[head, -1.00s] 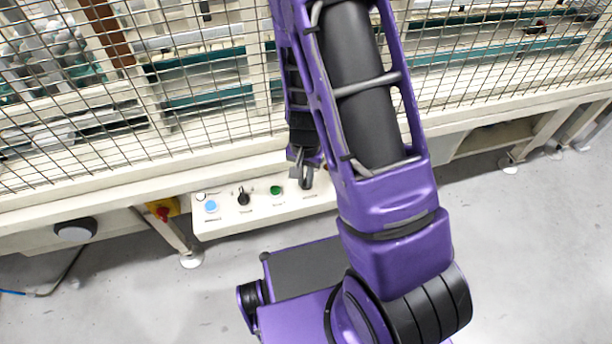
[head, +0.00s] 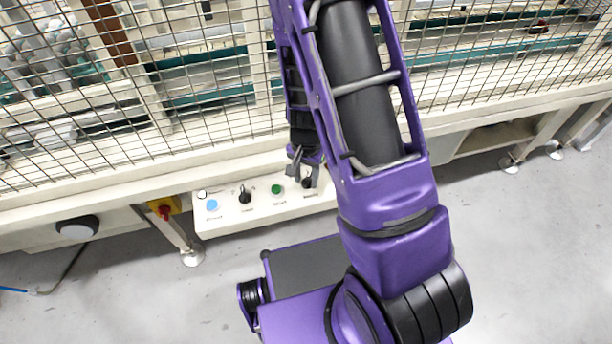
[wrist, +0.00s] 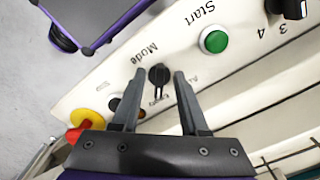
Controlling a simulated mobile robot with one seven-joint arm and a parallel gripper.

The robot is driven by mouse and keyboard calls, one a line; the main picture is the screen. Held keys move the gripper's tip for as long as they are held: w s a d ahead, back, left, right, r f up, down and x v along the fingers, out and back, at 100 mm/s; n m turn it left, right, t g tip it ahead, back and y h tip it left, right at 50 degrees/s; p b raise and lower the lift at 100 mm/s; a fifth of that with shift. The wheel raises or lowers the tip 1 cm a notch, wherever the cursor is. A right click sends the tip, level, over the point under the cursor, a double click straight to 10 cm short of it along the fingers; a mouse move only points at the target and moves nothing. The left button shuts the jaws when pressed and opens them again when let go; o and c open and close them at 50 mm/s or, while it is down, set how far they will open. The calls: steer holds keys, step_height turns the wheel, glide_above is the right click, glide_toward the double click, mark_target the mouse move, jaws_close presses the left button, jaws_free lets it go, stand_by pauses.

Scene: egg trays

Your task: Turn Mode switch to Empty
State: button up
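The Mode switch (wrist: 159,75) is a black knob on the white control panel (wrist: 112,72), with a "Mode" label beside it. It also shows in the head view (head: 245,195), left of the green button. Its handle points down in the wrist view, by a partly hidden label that looks like "Empty"; its exact setting I cannot tell. My gripper (wrist: 158,76) is open, with its two grey fingers on either side of the knob in that view and gaps on both sides. In the head view my gripper (head: 302,172) hangs over the panel's right part. Contact is not visible.
The green Start button (wrist: 214,39) is beside the Mode switch, with a numbered black knob (wrist: 288,8) beyond it. A blue button (head: 212,205) is at the panel's left end. A red and yellow emergency stop (head: 164,210) is farther left. Wire mesh fencing rises behind the panel.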

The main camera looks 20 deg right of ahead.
mark_target(306, 180)
step_height(306, 180, up, 17)
steer(key=p, duration=0.4)
steer(key=shift+r+p, duration=0.2)
steer(key=shift+p, duration=0.15)
stand_by(0.4)
